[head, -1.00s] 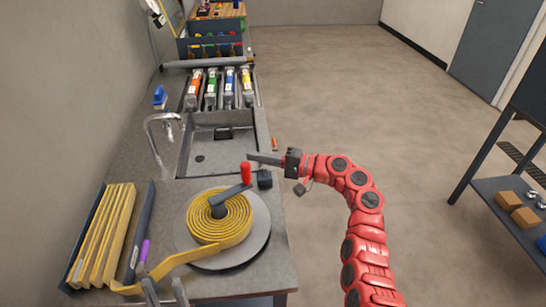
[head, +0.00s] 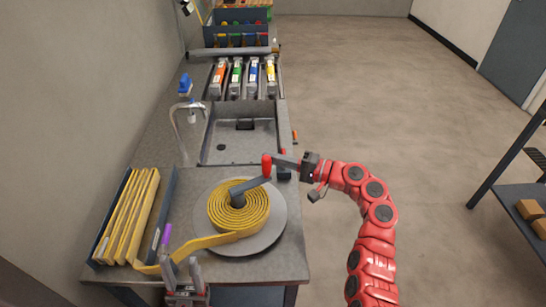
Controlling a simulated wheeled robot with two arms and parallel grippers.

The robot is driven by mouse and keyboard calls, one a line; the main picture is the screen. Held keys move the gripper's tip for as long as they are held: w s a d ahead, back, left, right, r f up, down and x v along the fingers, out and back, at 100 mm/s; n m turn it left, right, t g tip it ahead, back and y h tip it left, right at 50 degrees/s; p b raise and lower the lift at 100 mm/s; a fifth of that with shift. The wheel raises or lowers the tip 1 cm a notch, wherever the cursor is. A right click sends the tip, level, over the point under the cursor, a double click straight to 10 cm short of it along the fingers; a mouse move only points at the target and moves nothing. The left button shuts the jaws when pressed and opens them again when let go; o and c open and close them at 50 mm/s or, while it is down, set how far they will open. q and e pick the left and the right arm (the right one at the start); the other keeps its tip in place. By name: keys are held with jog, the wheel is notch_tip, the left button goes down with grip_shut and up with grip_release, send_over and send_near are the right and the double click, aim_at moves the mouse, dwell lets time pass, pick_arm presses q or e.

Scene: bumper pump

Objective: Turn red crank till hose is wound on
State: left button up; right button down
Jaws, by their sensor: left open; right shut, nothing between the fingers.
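The red crank handle (head: 267,166) stands at the end of a dark crank arm (head: 250,184) that points to the upper right from the hub. The yellow hose (head: 238,212) lies coiled around the hub on a grey round plate (head: 276,232). Its tail runs left along the bench's front to a folded yellow stack (head: 130,218). My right gripper (head: 278,160) is shut, its fingertips at the red handle; whether they touch it I cannot tell. My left gripper (head: 183,268) is open at the bench's front edge, close to the hose tail.
A purple-topped pen-like item (head: 166,236) lies by the hose tail. Beyond are a sink (head: 240,140), a tap (head: 180,120) and several coloured cartridges (head: 245,75). A shelf (head: 510,225) stands at right; the floor between is clear.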

jog(key=shift+r, duration=0.1)
jog(key=s+m+t+h+p, duration=0.2)
jog(key=s+d+m+t+h+p, duration=0.1)
jog(key=s+m+t+h, duration=0.1)
jog(key=t, duration=0.1)
jog(key=s+m+t+h+p, duration=0.2)
jog(key=shift+s+d+t+p, duration=0.15)
jog(key=shift+d+t+p, duration=0.1)
jog(key=shift+t+p, duration=0.05)
jog(key=s+m+t+h+p, duration=0.2)
jog(key=h, duration=0.1)
jog(key=shift+s+a+m+h, duration=0.15)
jog(key=shift+s+m+h, duration=0.15)
jog(key=shift+m, duration=0.1)
dwell(0.6)
